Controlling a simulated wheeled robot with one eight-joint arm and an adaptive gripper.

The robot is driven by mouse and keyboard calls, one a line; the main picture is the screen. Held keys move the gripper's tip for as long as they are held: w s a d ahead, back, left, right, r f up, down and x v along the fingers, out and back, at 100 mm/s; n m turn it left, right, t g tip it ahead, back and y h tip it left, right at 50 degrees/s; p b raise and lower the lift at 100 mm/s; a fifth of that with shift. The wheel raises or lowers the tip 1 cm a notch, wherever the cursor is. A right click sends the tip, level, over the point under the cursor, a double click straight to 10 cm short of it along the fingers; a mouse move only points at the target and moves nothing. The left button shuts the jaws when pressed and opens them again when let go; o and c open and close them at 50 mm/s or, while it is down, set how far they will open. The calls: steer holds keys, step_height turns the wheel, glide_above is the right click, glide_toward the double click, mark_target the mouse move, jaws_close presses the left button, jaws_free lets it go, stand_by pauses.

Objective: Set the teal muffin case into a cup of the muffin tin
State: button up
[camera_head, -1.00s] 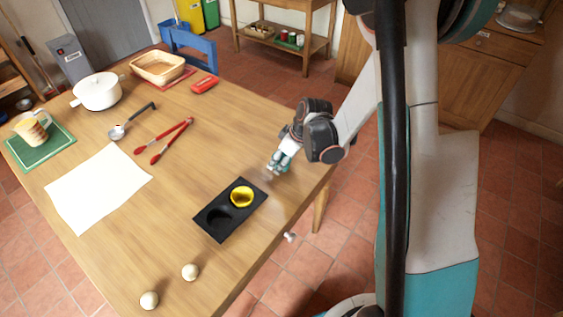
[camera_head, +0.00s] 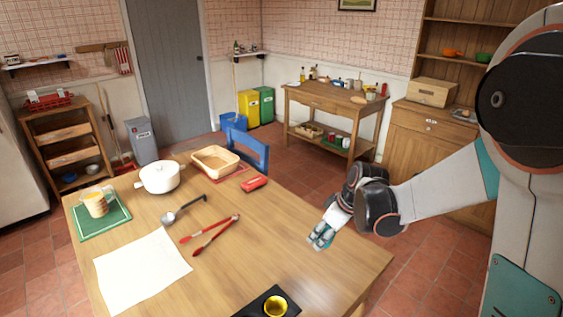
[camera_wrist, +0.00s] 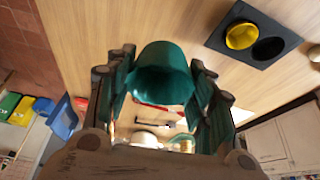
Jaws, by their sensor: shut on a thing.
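The teal muffin case (camera_wrist: 160,72) sits between the fingers of my gripper (camera_wrist: 163,80) in the wrist view, and the gripper is shut on it. In the head view my gripper (camera_head: 321,236) is over the table's right side; the case is hard to tell from the teal fingers there. The black muffin tin (camera_wrist: 264,26) lies on the table, apart from the gripper, and is cut off at the bottom of the head view (camera_head: 255,303).
The wooden table (camera_head: 300,275) is bare around the gripper. Red tongs (camera_head: 211,232), a ladle (camera_head: 184,209), white paper (camera_head: 142,268), a white pot (camera_head: 160,178), a basket (camera_head: 215,159) and a red object (camera_head: 254,183) lie farther left and back. A pale round object (camera_wrist: 315,53) is near the tin.

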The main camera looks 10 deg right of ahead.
steer(key=s+f+m+t+h, duration=0.1)
steer(key=s+f+m+h, duration=0.1)
steer(key=s+f+m, duration=0.3)
steer(key=shift+s+f+m+h, duration=0.25)
steer(key=shift+f+m+h, duration=0.15)
steer(key=shift+f+m, duration=1)
